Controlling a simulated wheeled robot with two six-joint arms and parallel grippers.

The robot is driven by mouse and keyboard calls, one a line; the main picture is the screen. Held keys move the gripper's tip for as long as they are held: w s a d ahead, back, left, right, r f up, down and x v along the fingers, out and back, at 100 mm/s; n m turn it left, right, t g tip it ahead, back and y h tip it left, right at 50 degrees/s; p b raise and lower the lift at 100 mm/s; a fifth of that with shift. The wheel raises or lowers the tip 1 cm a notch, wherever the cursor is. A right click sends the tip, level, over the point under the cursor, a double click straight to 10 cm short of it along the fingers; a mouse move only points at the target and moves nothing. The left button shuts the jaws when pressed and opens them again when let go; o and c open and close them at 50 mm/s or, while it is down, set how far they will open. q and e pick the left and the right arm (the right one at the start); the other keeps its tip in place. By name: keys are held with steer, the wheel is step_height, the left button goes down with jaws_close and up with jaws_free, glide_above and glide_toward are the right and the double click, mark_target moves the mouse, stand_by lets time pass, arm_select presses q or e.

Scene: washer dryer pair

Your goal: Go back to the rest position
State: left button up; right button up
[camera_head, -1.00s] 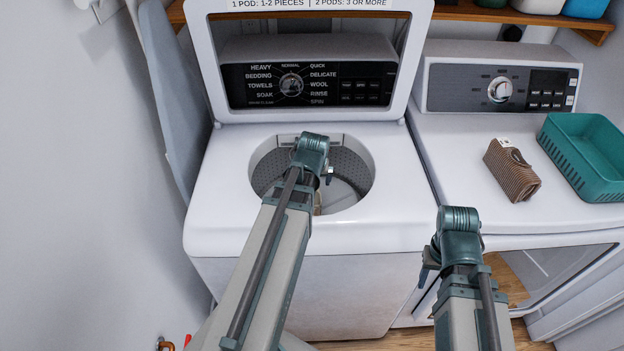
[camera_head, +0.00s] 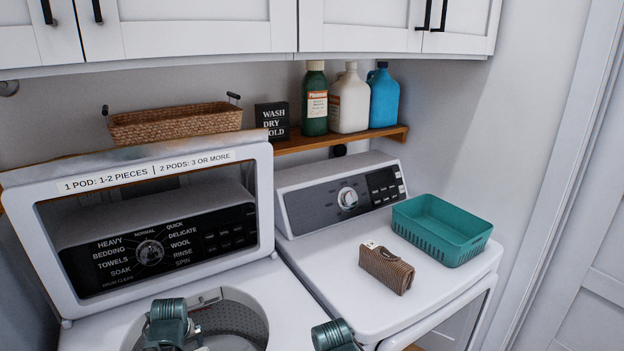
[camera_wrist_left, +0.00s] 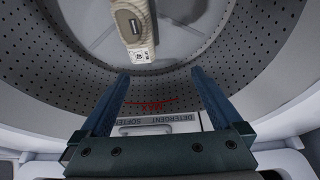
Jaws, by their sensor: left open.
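My left gripper (camera_wrist_left: 160,76) is open in the left wrist view, its two fingers apart with nothing between them. It is over the drum (camera_wrist_left: 62,65) of the open washer. In the head view only a teal wrist part of my left arm shows, over the washer opening at the bottom edge; its fingers are hidden. A teal joint of my right arm shows at the bottom edge, in front of the dryer; its gripper is out of the picture. A beige item with a printed label (camera_wrist_left: 133,25) is in the drum, beyond the left fingertips and apart from them.
The washer lid (camera_head: 265,205) stands raised. On the dryer top (camera_head: 335,275) are a brown ribbed bundle (camera_head: 386,269) and a teal basket (camera_head: 440,230). A shelf (camera_head: 300,146) behind holds bottles, a small sign and a wicker basket (camera_head: 175,124). White cabinets (camera_head: 190,28) hang above.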

arm_select(q)
steer(key=s+d+r+m+g+p, duration=0.1)
steer(key=s+d+r+m+p, duration=0.2)
steer(key=d, duration=0.6)
steer(key=s+d+r+m+g+p, duration=0.1)
steer(key=s+d+r+m+p, duration=0.2)
steer(key=s+d+r+p, duration=0.2)
steer(key=s+d+r+m+g+p, duration=0.2)
steer(key=s+d+r+m+p, duration=0.2)
steer(key=d+r+p, duration=0.5)
steer(key=d+p, duration=0.1)
steer(key=d, duration=0.4)
steer(key=shift+s+h, duration=0.4)
steer(key=shift+r, duration=0.1)
